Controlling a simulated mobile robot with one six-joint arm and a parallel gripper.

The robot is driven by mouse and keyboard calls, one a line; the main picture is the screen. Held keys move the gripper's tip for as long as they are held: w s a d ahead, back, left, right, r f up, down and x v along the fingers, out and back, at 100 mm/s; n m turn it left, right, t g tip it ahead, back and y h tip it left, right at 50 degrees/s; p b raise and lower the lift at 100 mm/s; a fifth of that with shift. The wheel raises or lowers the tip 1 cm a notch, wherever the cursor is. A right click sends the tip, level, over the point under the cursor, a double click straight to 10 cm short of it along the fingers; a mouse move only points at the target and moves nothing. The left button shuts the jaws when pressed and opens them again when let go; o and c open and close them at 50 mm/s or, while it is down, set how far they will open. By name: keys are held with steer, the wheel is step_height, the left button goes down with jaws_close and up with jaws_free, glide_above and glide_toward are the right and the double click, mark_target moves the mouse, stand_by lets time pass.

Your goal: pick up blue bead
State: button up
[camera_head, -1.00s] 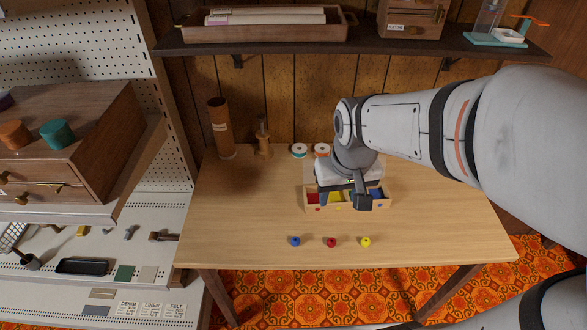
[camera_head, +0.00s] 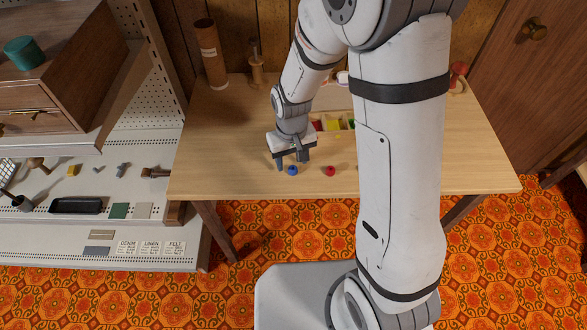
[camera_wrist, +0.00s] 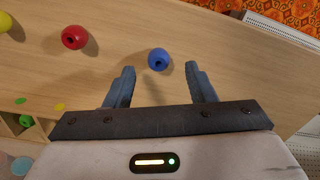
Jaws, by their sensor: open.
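The blue bead (camera_head: 292,171) lies on the wooden table near its front edge. In the wrist view the blue bead (camera_wrist: 159,59) sits just beyond the fingertips, about midway between them, with its dark hole showing. My gripper (camera_head: 291,162) is open and empty, pointing down at the table close behind the bead. In the wrist view my gripper (camera_wrist: 160,70) has its two fingers spread wide, one on each side of the bead's line. No finger appears to touch the bead.
A red bead (camera_head: 330,171) lies to the right of the blue one; a yellow bead (camera_wrist: 4,22) shows beyond it in the wrist view. A compartment box (camera_head: 346,123) stands behind, partly hidden by my arm. Bare tabletop (camera_head: 215,160) lies to the left.

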mark_target(293, 167)
steer(key=shift+d+f, duration=0.1)
steer(key=shift+f, duration=1.4)
steer(key=shift+c, duration=0.2)
steer(key=c, duration=1)
